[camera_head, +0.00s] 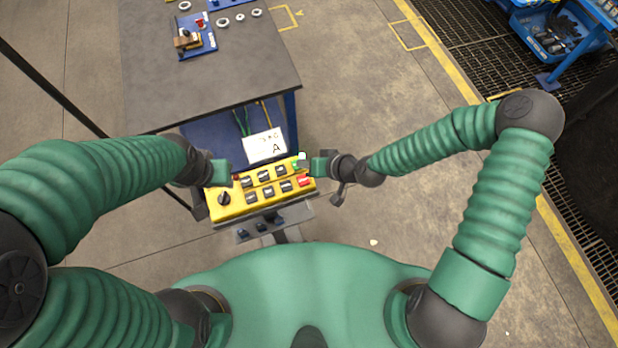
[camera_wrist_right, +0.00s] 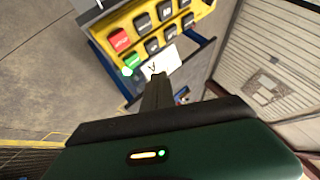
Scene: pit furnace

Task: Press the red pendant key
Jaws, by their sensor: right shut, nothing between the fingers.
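The yellow pendant box (camera_head: 247,208) stands in front of me with rows of black keys and a black knob (camera_head: 224,199) at its left. The red key (camera_head: 305,181) is at the box's right end. It also shows in the right wrist view (camera_wrist_right: 119,40), beside a green key (camera_wrist_right: 133,60). My right gripper (camera_head: 303,164) is at the box's upper right corner, near the green key and above the red key in the picture. In the wrist view its fingers (camera_wrist_right: 156,78) are shut and empty, apart from the red key. My left gripper (camera_head: 229,178) is at the box's left end; its fingertips are unclear.
A white card marked A (camera_head: 265,145) stands just behind the box. A dark-topped table (camera_head: 210,85) with rings and a small blue fixture (camera_head: 197,42) is beyond. A blue bin (camera_head: 560,35) is far right. The floor right of the box is mostly clear.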

